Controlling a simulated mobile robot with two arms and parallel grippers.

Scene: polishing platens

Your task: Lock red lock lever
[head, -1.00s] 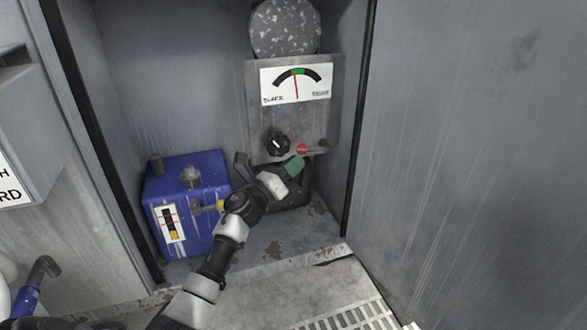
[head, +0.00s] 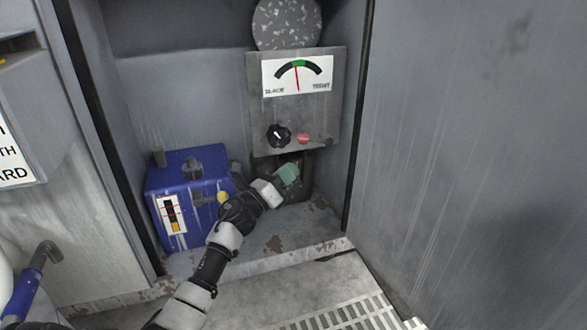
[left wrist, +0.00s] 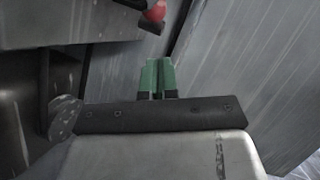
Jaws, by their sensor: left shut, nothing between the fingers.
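The red lock lever (head: 303,138) is on the lower right of the grey gauge panel, beside a black knob (head: 278,134). Only its red end shows clearly in the head view. In the left wrist view its red tip (left wrist: 156,12) and a dark part beside it show at the top edge. My left gripper (head: 289,174), with green fingertips, is below the lever and the panel's bottom edge, apart from both. The fingertips also show side by side in the left wrist view (left wrist: 158,77), shut with nothing between them. My right gripper is not in view.
The gauge (head: 297,74) has its needle near the green mark. A blue box (head: 187,205) with a yellow knob stands left of my arm on the cabinet floor. The cabinet's right wall stands close to the panel. A grating (head: 345,315) lies in front.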

